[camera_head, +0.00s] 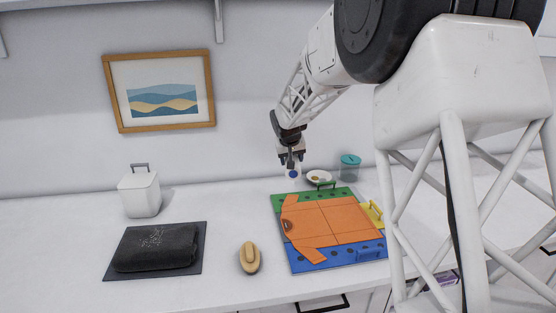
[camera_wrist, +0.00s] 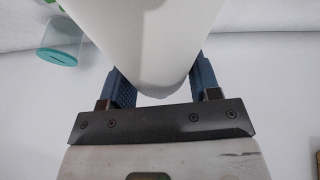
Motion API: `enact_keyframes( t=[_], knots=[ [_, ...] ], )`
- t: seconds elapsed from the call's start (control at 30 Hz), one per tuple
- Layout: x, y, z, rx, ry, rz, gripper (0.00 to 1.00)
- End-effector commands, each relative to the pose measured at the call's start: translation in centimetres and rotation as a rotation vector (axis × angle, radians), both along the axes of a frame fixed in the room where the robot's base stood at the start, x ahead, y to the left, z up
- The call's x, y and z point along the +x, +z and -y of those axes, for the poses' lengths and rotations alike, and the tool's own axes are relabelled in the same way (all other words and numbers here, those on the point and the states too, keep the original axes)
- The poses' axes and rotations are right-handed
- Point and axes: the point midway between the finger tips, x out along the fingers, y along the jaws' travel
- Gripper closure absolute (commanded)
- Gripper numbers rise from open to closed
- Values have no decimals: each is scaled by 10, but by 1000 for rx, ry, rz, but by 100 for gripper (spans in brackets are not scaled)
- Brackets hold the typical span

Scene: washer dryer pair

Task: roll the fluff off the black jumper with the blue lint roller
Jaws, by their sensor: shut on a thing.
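The black jumper (camera_head: 155,250) lies folded on a dark mat (camera_head: 116,270) at the left of the counter. Pale specks of fluff (camera_head: 152,237) show on its top, near the back. My gripper (camera_head: 291,163) is above the back of the counter, well right of the jumper. It is shut on the lint roller, whose blue round end (camera_head: 293,174) shows below the fingers. In the wrist view the roller's white body (camera_wrist: 155,45) fills the space between the two fingers. The rest of the roller is out of that view.
A tan brush (camera_head: 249,260) and a white lidded box (camera_head: 140,194) stand near the jumper. An orange shirt (camera_head: 335,222) lies on a coloured folding board (camera_head: 300,260). A small dish (camera_head: 318,177) and a teal-lidded jar (camera_head: 350,166) are behind it.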

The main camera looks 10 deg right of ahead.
Motion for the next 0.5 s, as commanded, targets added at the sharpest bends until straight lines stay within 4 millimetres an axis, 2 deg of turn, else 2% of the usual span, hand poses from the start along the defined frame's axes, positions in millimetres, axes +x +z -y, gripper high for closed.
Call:
enact_keyframes(
  t=[0.33,0.5],
  knots=[
    [-2,1,32,0,-15,1,62],
    [-1,0,17,0,-9,-1,62]
  ],
)
